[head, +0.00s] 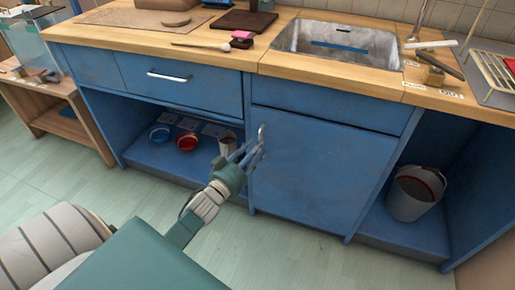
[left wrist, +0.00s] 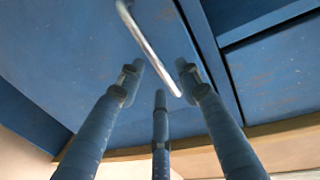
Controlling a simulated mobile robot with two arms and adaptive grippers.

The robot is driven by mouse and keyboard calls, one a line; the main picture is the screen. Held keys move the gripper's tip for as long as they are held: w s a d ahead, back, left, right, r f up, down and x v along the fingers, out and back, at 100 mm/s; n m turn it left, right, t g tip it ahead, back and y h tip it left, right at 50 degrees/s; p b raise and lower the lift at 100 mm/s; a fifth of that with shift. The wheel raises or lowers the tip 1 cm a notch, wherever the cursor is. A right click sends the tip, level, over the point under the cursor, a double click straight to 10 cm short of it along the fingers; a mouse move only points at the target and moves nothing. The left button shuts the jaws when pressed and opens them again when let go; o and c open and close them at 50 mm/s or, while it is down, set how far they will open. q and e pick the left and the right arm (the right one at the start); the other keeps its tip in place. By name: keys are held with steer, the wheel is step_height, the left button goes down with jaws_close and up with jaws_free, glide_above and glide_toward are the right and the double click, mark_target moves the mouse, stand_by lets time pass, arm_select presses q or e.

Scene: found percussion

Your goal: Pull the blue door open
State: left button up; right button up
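The blue door (head: 315,165) is a flat cabinet front under the sink and looks closed. Its metal handle (head: 262,134) is a vertical bar near the door's left edge. My left gripper (head: 244,150) is at the handle, its fingers pointing up toward it. In the left wrist view the handle (left wrist: 148,48) runs between the spread fingers of my left gripper (left wrist: 160,82). The fingers are apart and not closed around the bar; whether any finger touches it I cannot tell. My right gripper is not in view.
An open shelf left of the door holds a blue bowl (head: 160,133), a red bowl (head: 187,141) and a cup (head: 227,146). A grey bucket (head: 410,195) stands in the open bay at right. The floor (head: 290,245) before the door is clear.

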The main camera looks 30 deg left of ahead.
arm_select(q)
steer(key=shift+w, duration=0.4)
jaws_close()
